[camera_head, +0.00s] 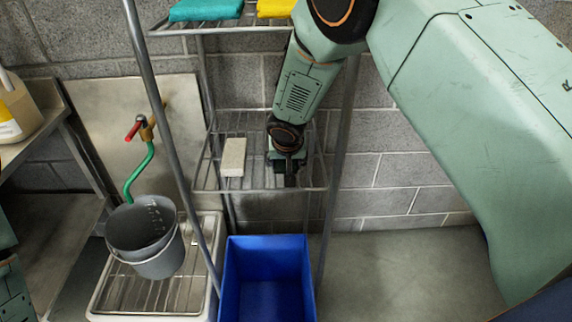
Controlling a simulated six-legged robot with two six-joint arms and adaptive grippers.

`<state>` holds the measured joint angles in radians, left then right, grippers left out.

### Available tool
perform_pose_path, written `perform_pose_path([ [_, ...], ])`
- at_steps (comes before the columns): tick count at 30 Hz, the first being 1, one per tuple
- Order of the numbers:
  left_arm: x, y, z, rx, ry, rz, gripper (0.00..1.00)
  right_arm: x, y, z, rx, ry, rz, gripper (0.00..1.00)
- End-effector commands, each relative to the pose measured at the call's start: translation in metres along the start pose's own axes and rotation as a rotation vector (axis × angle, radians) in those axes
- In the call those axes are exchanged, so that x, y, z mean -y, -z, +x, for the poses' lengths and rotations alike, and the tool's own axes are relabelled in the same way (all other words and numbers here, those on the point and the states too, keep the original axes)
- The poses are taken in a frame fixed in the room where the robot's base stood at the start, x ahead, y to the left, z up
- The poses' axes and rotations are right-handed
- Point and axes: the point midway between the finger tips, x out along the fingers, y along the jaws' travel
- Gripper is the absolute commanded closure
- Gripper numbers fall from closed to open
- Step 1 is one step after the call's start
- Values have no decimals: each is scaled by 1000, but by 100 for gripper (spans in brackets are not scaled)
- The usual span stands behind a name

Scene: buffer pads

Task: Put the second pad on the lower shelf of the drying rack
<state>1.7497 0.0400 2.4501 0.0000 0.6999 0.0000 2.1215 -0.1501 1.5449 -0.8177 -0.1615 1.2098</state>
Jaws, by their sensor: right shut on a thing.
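The drying rack (205,172) is a metal wire rack with two visible shelves. A pale, whitish pad (233,157) lies on the left part of its lower shelf. My right gripper (288,170) reaches down from above at the right part of that shelf, beside the pale pad and apart from it. It is shut on a dark pad, which is mostly hidden by the gripper; I cannot tell whether it touches the shelf wires. My left gripper is not in view.
The upper shelf holds a teal cloth (206,10) and a yellow cloth (276,8). A blue bin (228,285) stands below the rack. A grey bucket (160,262) under a green hose (140,172) is at the left. Rack posts stand near my right arm.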

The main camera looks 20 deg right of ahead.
Motion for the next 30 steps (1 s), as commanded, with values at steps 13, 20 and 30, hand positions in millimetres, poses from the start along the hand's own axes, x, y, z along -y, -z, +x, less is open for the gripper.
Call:
perform_pose_path([
  [13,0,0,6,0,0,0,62,0,-2,4,1,0,2,40],
  [20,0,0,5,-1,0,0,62,0,-2,3,0,0,1,20],
  [30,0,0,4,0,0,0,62,0,-2,2,0,0,1,19],
])
